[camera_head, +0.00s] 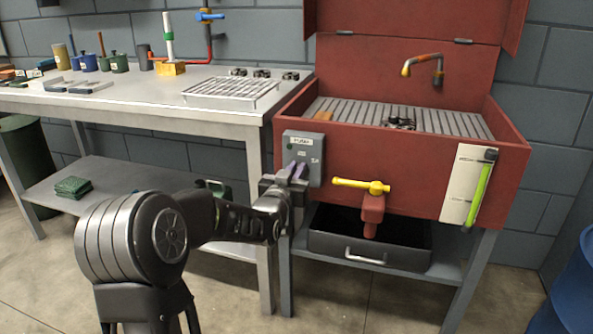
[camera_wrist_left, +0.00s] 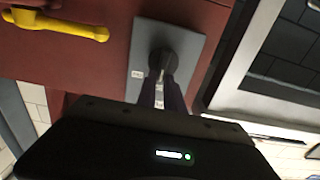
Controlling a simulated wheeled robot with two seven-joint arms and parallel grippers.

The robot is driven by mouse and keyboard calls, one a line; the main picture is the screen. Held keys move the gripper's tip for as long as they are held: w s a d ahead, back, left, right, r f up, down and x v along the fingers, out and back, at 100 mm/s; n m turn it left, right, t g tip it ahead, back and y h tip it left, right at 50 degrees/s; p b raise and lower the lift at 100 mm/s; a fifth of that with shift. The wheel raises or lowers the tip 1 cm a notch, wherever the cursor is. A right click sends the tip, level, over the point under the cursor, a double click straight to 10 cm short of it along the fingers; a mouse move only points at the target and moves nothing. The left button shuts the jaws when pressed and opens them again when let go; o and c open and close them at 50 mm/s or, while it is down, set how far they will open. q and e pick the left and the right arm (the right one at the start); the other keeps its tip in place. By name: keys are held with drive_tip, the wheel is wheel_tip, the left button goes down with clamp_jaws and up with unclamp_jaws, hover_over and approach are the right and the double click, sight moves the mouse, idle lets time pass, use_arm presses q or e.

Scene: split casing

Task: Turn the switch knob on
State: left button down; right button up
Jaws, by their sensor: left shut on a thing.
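The grey switch panel (camera_head: 303,150) is on the front left of the red washer cabinet (camera_head: 345,160), with a small label and a green dot. My left gripper (camera_head: 297,171) is at the lower part of the panel. In the left wrist view the dark round switch knob (camera_wrist_left: 163,62) sits on the grey panel (camera_wrist_left: 148,40), and my left gripper (camera_wrist_left: 162,85) is shut on it. The fingers hide part of the knob, so its exact turn angle is hard to tell. My right gripper is not in view.
A yellow valve handle (camera_head: 362,186) sticks out right of the panel, above an open drawer (camera_head: 370,243). A steel workbench (camera_head: 130,100) with tools stands to the left. A blue barrel (camera_head: 570,295) is at the lower right.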

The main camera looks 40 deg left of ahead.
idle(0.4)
use_arm(q)
drive_tip(key=shift+w+d+f+m+b, duration=0.1)
drive_tip(key=shift+d+f+m+b, duration=0.3)
drive_tip(key=shift+m, duration=1.6)
drive_tip(key=shift+w+d+m+b, duration=0.15)
drive_tip(key=shift+m+b, duration=0.55)
drive_tip(key=shift+m, duration=1.3)
drive_tip(key=shift+w+d+f+m+b, duration=0.15)
drive_tip(key=shift+d+m+b, duration=0.3)
drive_tip(key=shift+m, duration=1.55)
drive_tip(key=shift+s+a+f, duration=0.1)
drive_tip(key=c, duration=1.5)
unclamp_jaws()
drive_tip(key=shift+o, duration=0.2)
drive_tip(key=p+v, duration=0.1)
drive_tip(key=v, duration=0.6)
drive_tip(key=shift+s, duration=0.4)
